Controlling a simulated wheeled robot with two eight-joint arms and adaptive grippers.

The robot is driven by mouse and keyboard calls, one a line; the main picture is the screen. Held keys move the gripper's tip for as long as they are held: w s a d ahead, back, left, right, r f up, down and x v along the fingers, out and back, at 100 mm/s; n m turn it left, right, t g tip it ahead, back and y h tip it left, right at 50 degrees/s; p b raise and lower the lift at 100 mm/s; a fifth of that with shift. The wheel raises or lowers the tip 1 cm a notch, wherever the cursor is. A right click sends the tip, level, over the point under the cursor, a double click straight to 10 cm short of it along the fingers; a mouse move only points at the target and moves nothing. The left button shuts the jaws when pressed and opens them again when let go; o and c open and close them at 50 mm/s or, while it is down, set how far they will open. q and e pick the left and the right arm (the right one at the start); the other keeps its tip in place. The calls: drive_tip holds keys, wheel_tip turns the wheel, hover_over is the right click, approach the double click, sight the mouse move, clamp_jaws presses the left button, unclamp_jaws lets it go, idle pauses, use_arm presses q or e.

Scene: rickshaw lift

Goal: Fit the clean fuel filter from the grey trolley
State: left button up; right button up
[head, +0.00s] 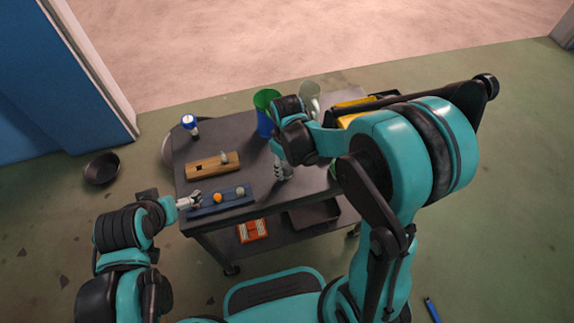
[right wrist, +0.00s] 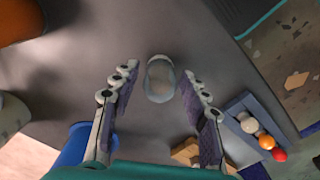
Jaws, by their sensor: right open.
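The grey trolley (head: 245,172) stands in front of me. In the right wrist view, a small pale, translucent rounded piece (right wrist: 160,80), possibly the clean fuel filter, stands on the trolley top between and just beyond my right fingers. My right gripper (head: 282,172) is open over the trolley's middle, its fingers (right wrist: 160,95) apart and empty; it hides that piece in the head view. My left gripper (head: 192,201) is at the left end of a blue tray (head: 236,203) holding grey, orange and red balls; its jaws are too small to read.
A wooden block (head: 205,168) with a dark hole and a grey piece lies behind the tray. A blue cup (head: 265,122), a clear jar (head: 308,97) and a blue-and-white container (head: 190,124) stand farther back. An orange-red crate (head: 252,231) is on the lower shelf. A black bowl (head: 101,168) lies on the floor.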

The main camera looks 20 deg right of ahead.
sight(287, 164)
drive_tip(key=c, duration=0.9)
drive_tip(key=shift+r+p, duration=2.7)
drive_tip(key=shift+r, duration=0.85)
drive_tip(key=shift+c, duration=0.2)
